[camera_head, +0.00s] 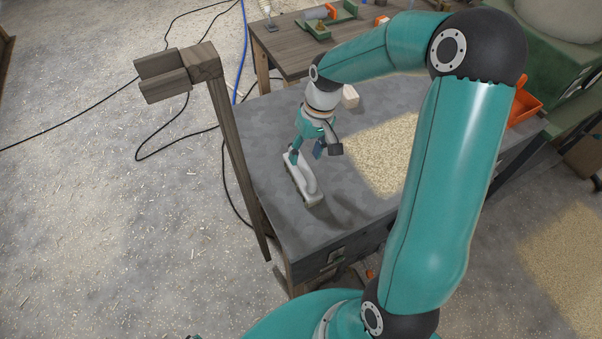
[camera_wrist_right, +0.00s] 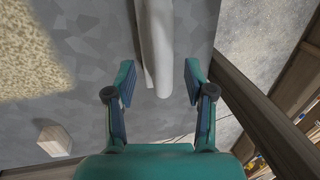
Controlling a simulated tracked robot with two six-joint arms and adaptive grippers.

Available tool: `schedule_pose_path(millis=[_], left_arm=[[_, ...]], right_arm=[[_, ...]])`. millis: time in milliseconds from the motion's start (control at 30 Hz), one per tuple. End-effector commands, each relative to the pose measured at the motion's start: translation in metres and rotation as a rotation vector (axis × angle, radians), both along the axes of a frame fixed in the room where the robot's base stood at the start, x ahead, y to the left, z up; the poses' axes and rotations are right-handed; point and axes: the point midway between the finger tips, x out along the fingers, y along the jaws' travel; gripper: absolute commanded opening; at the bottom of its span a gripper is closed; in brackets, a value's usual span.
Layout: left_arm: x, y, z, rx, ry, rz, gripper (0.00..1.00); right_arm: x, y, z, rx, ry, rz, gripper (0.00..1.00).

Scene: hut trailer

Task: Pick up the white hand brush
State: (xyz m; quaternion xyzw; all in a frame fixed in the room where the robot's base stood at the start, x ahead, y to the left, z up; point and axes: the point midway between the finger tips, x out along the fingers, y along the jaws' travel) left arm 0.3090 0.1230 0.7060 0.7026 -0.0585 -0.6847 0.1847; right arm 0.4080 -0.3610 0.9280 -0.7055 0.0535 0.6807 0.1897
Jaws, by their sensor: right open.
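The white hand brush (camera_head: 305,182) lies on the grey table top (camera_head: 272,130), near its left edge in the head view. In the right wrist view its pale handle (camera_wrist_right: 155,45) reaches down from the top of the picture, between the lines of the two fingers. My right gripper (camera_head: 308,151) is above the far end of the brush. In the right wrist view the right gripper (camera_wrist_right: 159,85) is open, with one finger on each side of the handle and a visible gap to both. The brush's bristle end is not in the wrist view. My left gripper is not in view.
A small wooden block (camera_head: 350,96) lies on the table behind the gripper. Sawdust (camera_head: 385,155) covers part of the table to the right. A wooden post (camera_head: 232,150) with a crosspiece stands close at the table's left edge. An orange bin (camera_head: 524,105) is at the right.

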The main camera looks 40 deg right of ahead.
Motion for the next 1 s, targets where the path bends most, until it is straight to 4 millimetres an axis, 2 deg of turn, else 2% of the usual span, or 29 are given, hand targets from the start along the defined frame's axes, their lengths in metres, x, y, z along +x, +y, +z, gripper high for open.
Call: schedule_pose_path(millis=[133, 300, 567, 900, 1000], left_arm=[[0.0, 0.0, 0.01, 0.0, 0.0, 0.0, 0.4], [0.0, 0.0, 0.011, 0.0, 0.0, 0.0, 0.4], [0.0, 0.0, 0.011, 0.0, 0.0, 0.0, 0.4], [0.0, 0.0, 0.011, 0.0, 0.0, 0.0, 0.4], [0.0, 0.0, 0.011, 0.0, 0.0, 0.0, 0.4]], right_arm=[[0.002, 0.007, -0.019, 0.003, 0.007, 0.003, 0.54], [0.004, 0.01, -0.039, 0.001, 0.003, 0.001, 0.54], [0.005, 0.01, -0.042, 0.0, 0.001, 0.0, 0.54], [0.005, 0.01, -0.042, 0.0, 0.001, 0.001, 0.0], [0.005, 0.01, -0.041, 0.0, 0.0, 0.001, 0.0]])
